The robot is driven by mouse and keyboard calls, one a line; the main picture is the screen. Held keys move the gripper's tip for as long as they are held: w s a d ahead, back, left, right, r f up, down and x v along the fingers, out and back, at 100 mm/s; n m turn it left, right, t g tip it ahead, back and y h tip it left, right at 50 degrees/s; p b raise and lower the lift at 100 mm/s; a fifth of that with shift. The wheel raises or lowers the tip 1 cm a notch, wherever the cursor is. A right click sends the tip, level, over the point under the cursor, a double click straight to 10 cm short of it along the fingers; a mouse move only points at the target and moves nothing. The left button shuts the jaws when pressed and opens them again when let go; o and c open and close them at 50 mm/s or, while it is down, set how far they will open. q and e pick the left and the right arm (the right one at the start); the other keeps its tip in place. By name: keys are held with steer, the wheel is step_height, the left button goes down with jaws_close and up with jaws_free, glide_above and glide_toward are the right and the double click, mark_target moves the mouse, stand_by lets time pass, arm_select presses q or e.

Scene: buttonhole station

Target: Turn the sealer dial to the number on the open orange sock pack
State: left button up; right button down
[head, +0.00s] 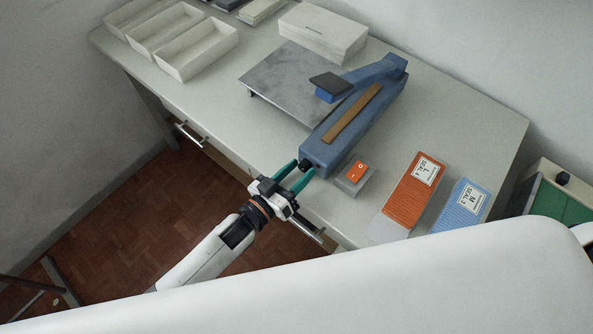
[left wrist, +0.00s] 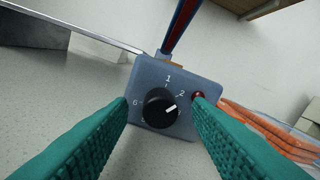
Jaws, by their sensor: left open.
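The blue sealer (head: 345,125) stands on the table, its black dial (left wrist: 160,108) on the near end face. In the left wrist view the dial's white mark points right and slightly up, close to the 2; 1 is at the top and 6 at the left. My left gripper (head: 297,172) is open, with its green fingers on either side of the dial; I cannot tell whether they touch it. The orange sock pack (head: 408,196) lies to the right, with a pale flap at its near end; its label seems to read L, SEAL 4. My right gripper is not in view.
A blue pack (head: 461,207) marked M lies right of the orange one. A small grey box (head: 355,178) with an orange top sits beside the sealer. A grey plate (head: 290,78), white trays (head: 195,55) and a white stack (head: 322,35) stand behind.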

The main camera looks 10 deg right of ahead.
arm_select(q)
steer(key=shift+c, duration=0.4)
steer(key=c, duration=0.9)
